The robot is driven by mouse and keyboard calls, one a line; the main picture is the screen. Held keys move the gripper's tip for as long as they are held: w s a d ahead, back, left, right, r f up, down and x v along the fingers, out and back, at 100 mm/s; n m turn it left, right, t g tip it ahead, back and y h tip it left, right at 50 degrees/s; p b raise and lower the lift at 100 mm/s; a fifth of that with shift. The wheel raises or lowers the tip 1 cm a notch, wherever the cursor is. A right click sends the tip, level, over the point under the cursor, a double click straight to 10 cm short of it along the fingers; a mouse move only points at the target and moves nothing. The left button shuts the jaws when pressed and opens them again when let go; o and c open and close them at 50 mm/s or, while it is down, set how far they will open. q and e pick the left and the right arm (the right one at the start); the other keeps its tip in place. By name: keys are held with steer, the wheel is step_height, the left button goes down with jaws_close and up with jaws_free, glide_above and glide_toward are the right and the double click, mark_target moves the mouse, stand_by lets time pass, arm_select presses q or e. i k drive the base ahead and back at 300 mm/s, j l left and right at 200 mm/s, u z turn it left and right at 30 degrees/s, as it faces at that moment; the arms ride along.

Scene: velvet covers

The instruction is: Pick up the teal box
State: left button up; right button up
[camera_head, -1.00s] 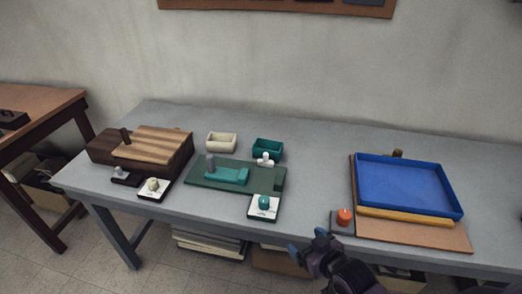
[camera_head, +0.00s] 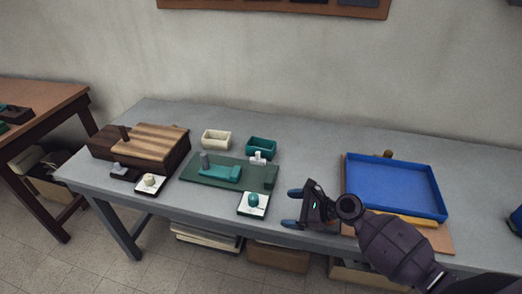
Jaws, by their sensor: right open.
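The teal box (camera_head: 262,148) is a small, open-topped box standing on the grey table, behind the green board and to the right of a cream box. A small white figure-like piece (camera_head: 257,159) stands in front of it and hides a bit of its front. My right gripper (camera_head: 293,208) is open and empty, its blue-tipped fingers pointing left. It is near the table's front edge, in front and to the right of the teal box and well apart from it. My left gripper is not in view.
A dark green board (camera_head: 232,182) bears a teal block (camera_head: 221,173). A white tile with a teal knob (camera_head: 253,201) lies left of my gripper. A cream box (camera_head: 216,138), a striped wooden block (camera_head: 150,140) and a blue tray (camera_head: 395,185) stand on the table. The table between teal box and tray is clear.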

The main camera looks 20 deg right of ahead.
mark_target(266, 148)
steer(key=i+l, duration=0.65)
steer(key=i, duration=0.25)
